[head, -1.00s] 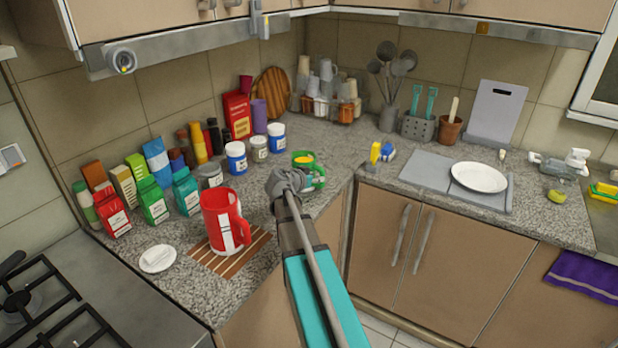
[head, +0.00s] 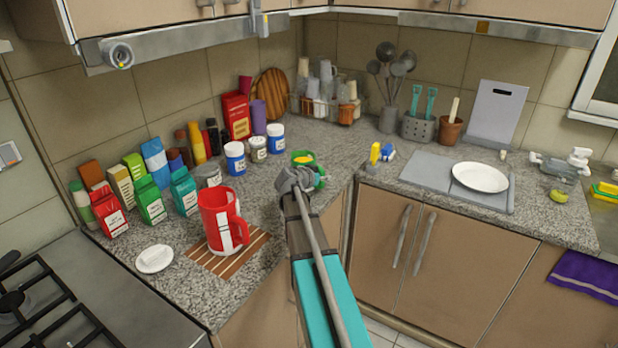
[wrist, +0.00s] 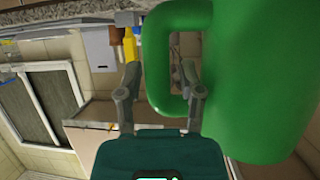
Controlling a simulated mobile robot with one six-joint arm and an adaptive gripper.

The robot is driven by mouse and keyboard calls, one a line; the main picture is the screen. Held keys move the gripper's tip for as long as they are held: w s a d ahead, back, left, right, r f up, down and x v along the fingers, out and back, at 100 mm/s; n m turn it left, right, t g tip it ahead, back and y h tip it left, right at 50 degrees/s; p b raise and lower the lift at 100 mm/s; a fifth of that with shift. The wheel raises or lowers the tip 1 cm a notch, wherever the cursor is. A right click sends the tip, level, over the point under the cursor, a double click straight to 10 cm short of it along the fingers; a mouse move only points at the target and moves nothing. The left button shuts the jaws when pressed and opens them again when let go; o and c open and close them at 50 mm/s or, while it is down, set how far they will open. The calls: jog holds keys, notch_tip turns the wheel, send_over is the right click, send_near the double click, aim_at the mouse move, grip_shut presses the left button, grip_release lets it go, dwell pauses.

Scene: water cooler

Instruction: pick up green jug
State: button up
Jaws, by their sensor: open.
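The green jug (head: 304,158) stands on the counter near its inner corner, with yellow showing at its top. My arm and gripper cover much of it in the head view. In the wrist view the green jug (wrist: 260,85) fills the right side, very close, with its handle loop toward the left. My gripper (wrist: 160,78) is open. Its right finger overlaps the lower part of the handle and its left finger is to the left of the handle. I cannot tell whether either finger touches it. In the head view my gripper (head: 292,181) is just in front of the jug.
A red jug (head: 222,222) stands on a striped mat (head: 207,264) to the left. Jars and cartons line the wall. A white plate (head: 480,177) lies on a grey board at right. A yellow item (head: 375,153) is right of the green jug. A stove (head: 60,305) is at lower left.

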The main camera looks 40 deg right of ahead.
aim_at(322, 168)
dwell(0.3)
grip_shut()
jog(key=shift+r, duration=0.15)
dwell(0.4)
notch_tip(322, 168, up, 3)
jog(key=p, duration=0.3)
jog(key=s+a+r+p, duration=0.7)
jog(key=s+r+p, duration=0.2)
jog(key=s, duration=0.3)
jog(key=shift+r+p, duration=0.35)
jog(key=shift+p, duration=0.2)
